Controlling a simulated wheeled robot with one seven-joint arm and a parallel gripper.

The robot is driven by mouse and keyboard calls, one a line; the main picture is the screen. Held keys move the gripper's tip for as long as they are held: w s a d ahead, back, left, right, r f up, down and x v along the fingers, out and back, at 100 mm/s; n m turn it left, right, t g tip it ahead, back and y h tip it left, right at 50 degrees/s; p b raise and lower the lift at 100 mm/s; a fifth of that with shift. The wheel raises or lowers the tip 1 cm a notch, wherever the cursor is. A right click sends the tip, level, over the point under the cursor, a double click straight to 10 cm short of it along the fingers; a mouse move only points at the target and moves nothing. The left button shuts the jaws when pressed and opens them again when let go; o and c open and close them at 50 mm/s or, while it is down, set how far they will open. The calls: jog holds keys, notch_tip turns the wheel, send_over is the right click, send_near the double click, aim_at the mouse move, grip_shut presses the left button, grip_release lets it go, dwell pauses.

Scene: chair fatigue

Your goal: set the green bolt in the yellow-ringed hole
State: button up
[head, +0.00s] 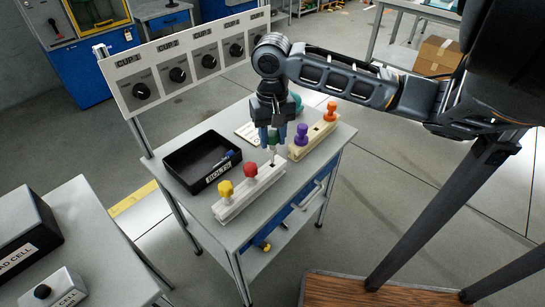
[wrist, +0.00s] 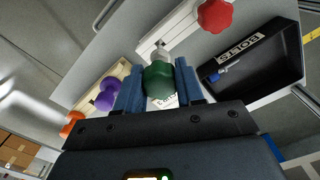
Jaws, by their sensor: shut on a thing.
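My gripper (head: 269,136) is shut on the green bolt, its blue fingers on either side of the head. The green head (wrist: 158,80) shows between the fingers in the wrist view, with a pale shank (wrist: 158,52) pointing away. In the head view the green bolt (head: 272,139) hangs over or close to the far end of the near cream rail (head: 237,206); I cannot tell whether its tip touches. That rail carries a yellow bolt (head: 225,188) and a red bolt (head: 250,170). I cannot make out a yellow-ringed hole in either view.
A second cream rail (head: 318,138) holds a purple bolt (head: 301,134) and an orange bolt (head: 331,111). A black BOLTS bin (head: 196,166) with a small blue item stands left of the near rail. A panel of dials (head: 185,66) rises behind the grey table (head: 206,202).

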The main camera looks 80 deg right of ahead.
jog(key=shift+r+p, duration=1.9)
jog(key=shift+r, duration=0.15)
jog(key=shift+w, duration=0.15)
